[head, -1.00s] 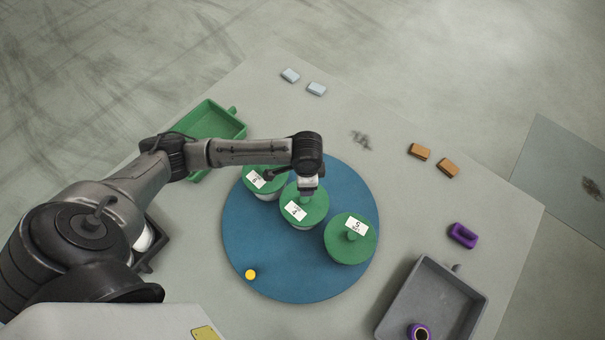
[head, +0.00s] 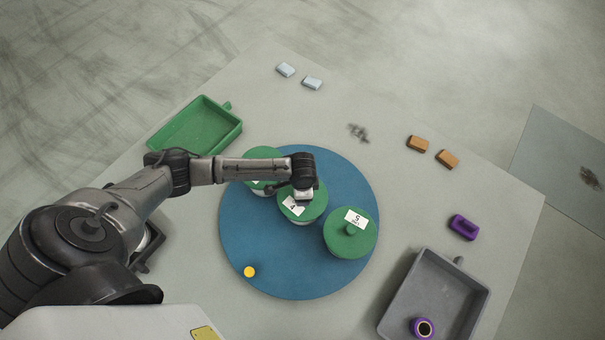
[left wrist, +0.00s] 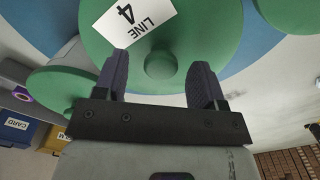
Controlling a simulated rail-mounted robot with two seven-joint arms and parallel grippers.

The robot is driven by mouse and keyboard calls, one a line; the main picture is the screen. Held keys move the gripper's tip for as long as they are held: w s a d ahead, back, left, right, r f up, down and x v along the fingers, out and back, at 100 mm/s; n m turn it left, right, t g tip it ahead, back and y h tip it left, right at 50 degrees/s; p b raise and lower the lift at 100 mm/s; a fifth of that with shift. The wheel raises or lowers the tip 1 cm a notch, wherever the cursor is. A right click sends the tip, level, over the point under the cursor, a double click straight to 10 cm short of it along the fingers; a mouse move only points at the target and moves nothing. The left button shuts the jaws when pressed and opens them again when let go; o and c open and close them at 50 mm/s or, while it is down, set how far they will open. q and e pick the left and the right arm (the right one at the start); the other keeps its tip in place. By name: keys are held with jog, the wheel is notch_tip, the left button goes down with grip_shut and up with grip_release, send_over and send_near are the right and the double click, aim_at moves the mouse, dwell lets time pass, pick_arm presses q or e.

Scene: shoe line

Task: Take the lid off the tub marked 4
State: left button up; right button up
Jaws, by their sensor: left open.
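The tub marked 4 stands in the middle of three lidded tubs on a blue round turntable (head: 290,278). Its green lid (head: 318,208) is on, with a white label showing 4. In the left wrist view the lid (left wrist: 205,25) carries a "LINE 4" label (left wrist: 135,18) and a round green knob (left wrist: 160,65). My left gripper (head: 305,200) is above this lid. Its two fingers are open, on either side of the knob in the left wrist view (left wrist: 159,72); I cannot tell whether they touch it. My right gripper is not in view.
The tub marked 5 (head: 345,244) stands close on the right, another lidded tub (head: 262,158) close behind left. A yellow dot (head: 249,272) marks the turntable. A green tray (head: 200,125), grey tray (head: 440,290), purple piece (head: 464,227), orange blocks (head: 447,159) and pale blocks (head: 312,82) surround it.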

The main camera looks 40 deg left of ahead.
pick_arm(q)
jog(key=shift+f, duration=0.75)
jog(key=c, duration=1)
jog(key=shift+r, duration=0.1)
